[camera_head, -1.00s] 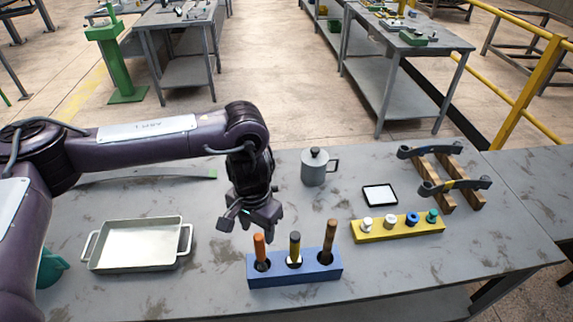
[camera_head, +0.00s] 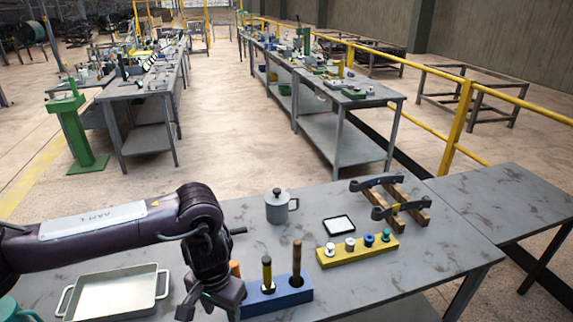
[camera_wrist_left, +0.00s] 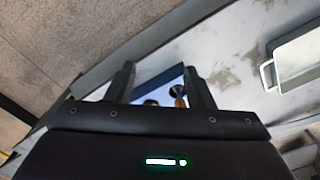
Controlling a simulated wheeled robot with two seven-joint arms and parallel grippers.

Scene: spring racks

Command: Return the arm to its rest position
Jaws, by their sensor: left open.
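My left arm comes in from the left in the head view. Its left gripper (camera_head: 212,308) hangs low over the table, between the metal tray and the blue block, and partly covers the block's left end. In the left wrist view the gripper (camera_wrist_left: 163,85) has its fingers apart with nothing held between them. The block also shows beyond the fingers in the wrist view (camera_wrist_left: 160,82). My right gripper is not in view.
The metal tray (camera_head: 70,302) lies left of the gripper. A grey lidded mug (camera_head: 277,209), a small white-topped pad (camera_head: 338,225), a yellow block with several knobs (camera_head: 358,251) and a wooden rack (camera_head: 398,203) stand to the right. A teal item (camera_head: 12,310) sits at bottom left.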

